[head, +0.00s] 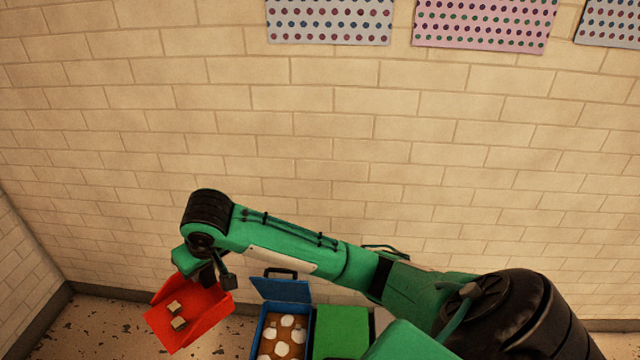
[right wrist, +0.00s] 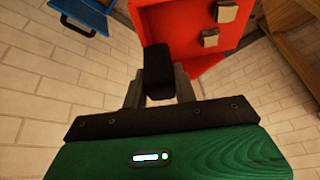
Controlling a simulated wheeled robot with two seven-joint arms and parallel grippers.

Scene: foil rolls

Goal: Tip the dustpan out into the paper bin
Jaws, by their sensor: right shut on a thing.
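My right gripper (head: 218,276) is shut on the black handle (right wrist: 158,70) of the red dustpan (head: 205,318). The right wrist view shows the fingers on both sides of this handle and the pan (right wrist: 185,35) beyond it. Two small tan blocks (head: 179,323) lie in the pan, which is held in the air left of the bins. A blue bin (head: 310,322) stands to its right with its lid (head: 284,290) raised. White lumps lie on something brown inside it. I cannot tell from any label whether this is the paper bin. My left gripper is not in view.
A green bin (head: 342,330) stands against the blue bin's right side, its lid down. My right arm passes above both bins. A pale brick wall (head: 330,150) rises behind. Speckled floor (head: 100,325) is clear at left. Something wooden (right wrist: 285,35) shows at the right wrist view's edge.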

